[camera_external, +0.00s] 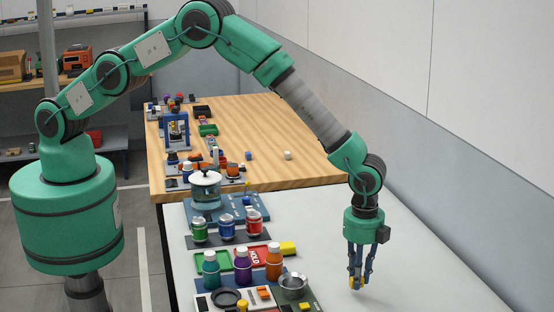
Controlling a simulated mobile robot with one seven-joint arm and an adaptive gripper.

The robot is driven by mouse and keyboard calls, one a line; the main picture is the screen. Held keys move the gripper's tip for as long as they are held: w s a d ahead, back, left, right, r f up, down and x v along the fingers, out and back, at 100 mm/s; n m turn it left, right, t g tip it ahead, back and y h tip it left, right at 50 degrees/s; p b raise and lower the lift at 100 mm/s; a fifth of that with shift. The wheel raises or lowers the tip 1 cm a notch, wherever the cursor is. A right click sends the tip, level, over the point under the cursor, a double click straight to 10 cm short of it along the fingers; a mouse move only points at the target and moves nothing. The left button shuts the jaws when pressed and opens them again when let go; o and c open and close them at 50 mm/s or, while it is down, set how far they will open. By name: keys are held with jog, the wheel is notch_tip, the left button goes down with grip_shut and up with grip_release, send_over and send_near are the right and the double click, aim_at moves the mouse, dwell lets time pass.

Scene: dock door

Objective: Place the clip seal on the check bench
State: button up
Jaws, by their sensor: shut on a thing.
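My gripper (358,284) points straight down over the bare right part of a white-topped bench (400,262). A wooden-topped bench (262,135) adjoins behind. No label shows which of the two is the check bench.
Left of my gripper stand green, purple and orange bottles (243,267), a metal bowl (293,286) and several cans (227,228). A lidded glass pot (206,189) stands farther back. A grey wall (400,150) runs along the right. The white top around my gripper is clear.

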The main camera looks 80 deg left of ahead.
jog(key=shift+f, duration=1.35)
jog(key=shift+f, duration=0.1)
jog(key=o, duration=0.7)
jog(key=shift+o, duration=0.2)
notch_tip(320, 180, up, 12)
jog(key=shift+r, duration=0.15)
